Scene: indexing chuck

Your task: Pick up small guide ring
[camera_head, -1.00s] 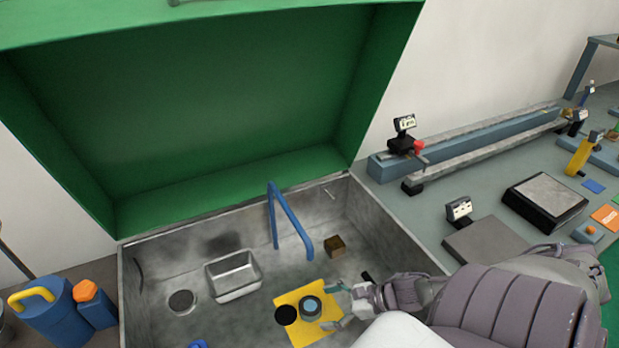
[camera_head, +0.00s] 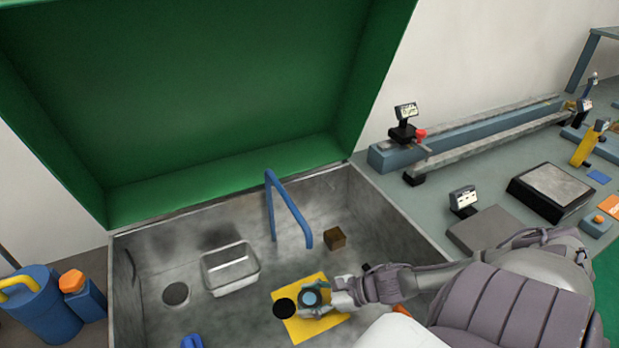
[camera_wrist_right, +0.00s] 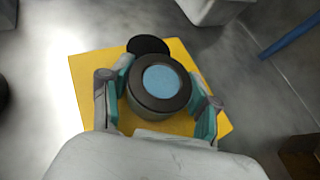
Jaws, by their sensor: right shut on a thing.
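The small guide ring (camera_head: 310,298) looks like a dark grey round piece with a light blue centre. It sits on a yellow mat (camera_head: 300,332) in the metal sink-like basin. In the right wrist view the ring (camera_wrist_right: 158,104) is upright between the two teal-padded fingers. My right gripper (camera_head: 318,300) is shut on its sides; it also shows in the right wrist view (camera_wrist_right: 162,82). I cannot tell any gap under the ring. A flat black disc (camera_head: 284,308) lies beside it and is partly hidden behind it in the wrist view. My left gripper is not in view.
The basin (camera_head: 375,215) has high walls. A blue bent pipe (camera_head: 288,208) rises behind the mat. A metal tray (camera_head: 230,268) stands to the left, and a brown block (camera_head: 335,238) is at the back right. A green lid (camera_head: 230,100) stands open behind.

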